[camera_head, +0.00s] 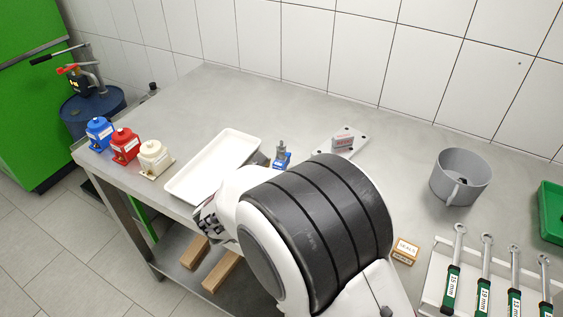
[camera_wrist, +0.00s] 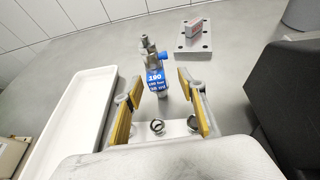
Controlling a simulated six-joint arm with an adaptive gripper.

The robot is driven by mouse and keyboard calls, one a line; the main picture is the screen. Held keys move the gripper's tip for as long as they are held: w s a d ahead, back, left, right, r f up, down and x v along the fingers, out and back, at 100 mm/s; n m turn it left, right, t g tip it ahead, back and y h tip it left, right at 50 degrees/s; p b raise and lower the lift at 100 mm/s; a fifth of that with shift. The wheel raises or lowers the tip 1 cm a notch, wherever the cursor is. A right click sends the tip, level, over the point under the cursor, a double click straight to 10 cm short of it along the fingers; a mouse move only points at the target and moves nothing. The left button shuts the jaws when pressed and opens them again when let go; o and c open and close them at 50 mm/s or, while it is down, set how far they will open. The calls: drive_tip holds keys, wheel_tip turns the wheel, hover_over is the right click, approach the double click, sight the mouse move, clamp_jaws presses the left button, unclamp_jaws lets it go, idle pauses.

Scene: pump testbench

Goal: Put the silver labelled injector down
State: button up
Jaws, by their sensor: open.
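The silver injector (camera_wrist: 146,45) has a blue label with white print and a blue knob on its side. It stands about upright in the wrist view and also shows in the head view (camera_head: 282,146), just right of the white tray. My gripper (camera_wrist: 159,86) is open, its two yellow-padded fingers apart on either side of the injector's lower part. Neither finger clearly touches it. In the head view my arm hides the gripper. I cannot tell exactly what the injector's foot rests on.
A white tray (camera_wrist: 55,128) lies left of the injector. A light block with dark rings (camera_wrist: 176,128) shows between my fingers. A metal plate (camera_head: 352,135) bearing a red-and-grey block (camera_head: 343,143) is behind.

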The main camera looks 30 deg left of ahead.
sight(277, 166)
drive_tip(key=shift+a+x, duration=0.15)
drive_tip(key=shift+x, duration=1.15)
drive_tip(key=shift+a+x, duration=0.2)
drive_tip(key=shift+x, duration=1.1)
drive_tip(key=shift+s+f, duration=0.1)
clamp_jaws()
